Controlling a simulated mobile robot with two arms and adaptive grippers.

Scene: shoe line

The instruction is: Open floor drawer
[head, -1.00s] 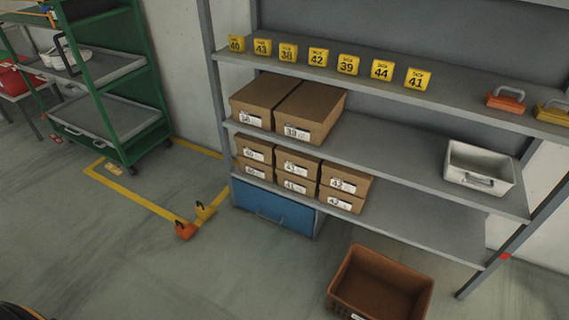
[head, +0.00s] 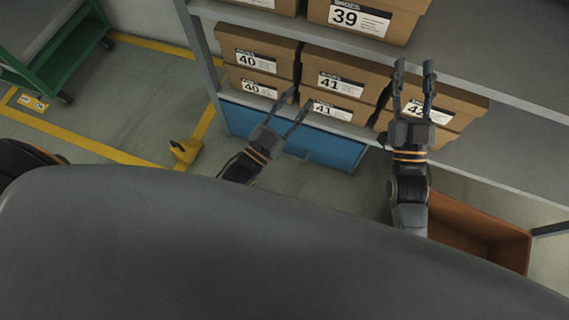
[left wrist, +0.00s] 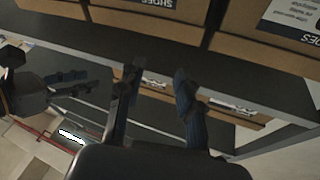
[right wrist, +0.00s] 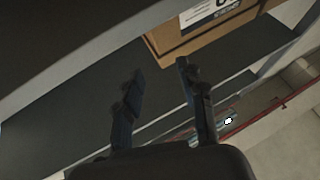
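The blue floor drawer (head: 338,151) sits under the lowest shelf of the grey rack, and its front looks shut. My left gripper (head: 299,98) is open and empty. In the head view it lies across the drawer front, partly hiding it; I cannot tell whether it touches. Its spread fingers also show in the left wrist view (left wrist: 157,76). My right gripper (head: 415,66) is open and empty, in front of the size 42 boxes and right of the drawer. Its parted fingers also show in the right wrist view (right wrist: 160,72). The drawer is not clearly visible in either wrist view.
Several shoe boxes (head: 258,52) are stacked on the low shelf above the drawer. A brown crate (head: 480,225) stands on the floor at right. A yellow floor piece (head: 186,150) stands on the marking line at left. A green cart (head: 55,50) is at upper left.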

